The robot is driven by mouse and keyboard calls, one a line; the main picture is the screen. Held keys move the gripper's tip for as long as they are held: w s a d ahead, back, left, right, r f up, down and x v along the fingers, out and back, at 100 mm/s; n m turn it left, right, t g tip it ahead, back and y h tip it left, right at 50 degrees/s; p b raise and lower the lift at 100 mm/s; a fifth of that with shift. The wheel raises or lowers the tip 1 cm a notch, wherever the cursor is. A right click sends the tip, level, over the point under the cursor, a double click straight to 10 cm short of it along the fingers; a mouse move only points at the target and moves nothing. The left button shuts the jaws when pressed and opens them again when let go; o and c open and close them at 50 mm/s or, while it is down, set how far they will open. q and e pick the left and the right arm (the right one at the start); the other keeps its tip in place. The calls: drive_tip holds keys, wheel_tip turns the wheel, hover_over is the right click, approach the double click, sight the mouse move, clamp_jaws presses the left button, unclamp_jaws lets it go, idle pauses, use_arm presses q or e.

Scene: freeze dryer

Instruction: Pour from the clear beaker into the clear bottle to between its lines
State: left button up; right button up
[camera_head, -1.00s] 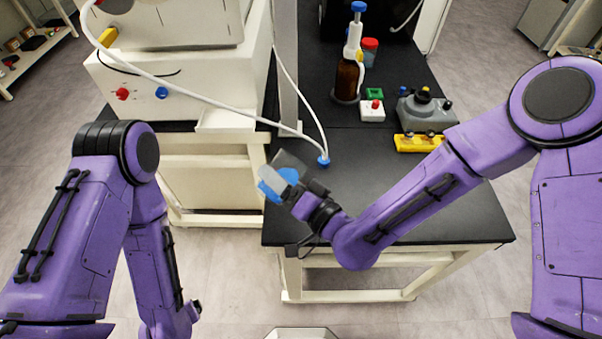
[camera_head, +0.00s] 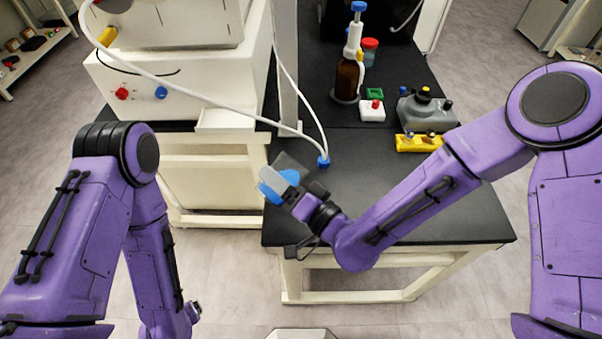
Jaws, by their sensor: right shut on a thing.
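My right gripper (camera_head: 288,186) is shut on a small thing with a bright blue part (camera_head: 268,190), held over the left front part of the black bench. A pale finger covers part of it. A grey, see-through shape (camera_head: 294,161) shows just behind the gripper. I cannot tell whether the held thing is the clear beaker or the clear bottle, nor make out any lines or liquid level. No other clear vessel can be made out. My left gripper (camera_head: 194,311) is low at the left, mostly hidden by its own arm, away from the bench.
A white tube ends at a blue fitting (camera_head: 323,161) on the black bench (camera_head: 400,210). A white machine (camera_head: 180,85) is left.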

drive_tip(key=shift+w+f, duration=0.15)
idle(0.3)
drive_tip(key=shift+d+f, duration=0.1)
drive_tip(key=shift+f, duration=0.05)
drive_tip(key=shift+f, duration=0.1)
drive_tip(key=shift+m, duration=0.3)
drive_tip(key=shift+f, duration=0.15)
drive_tip(key=shift+m, duration=0.3)
idle(0.4)
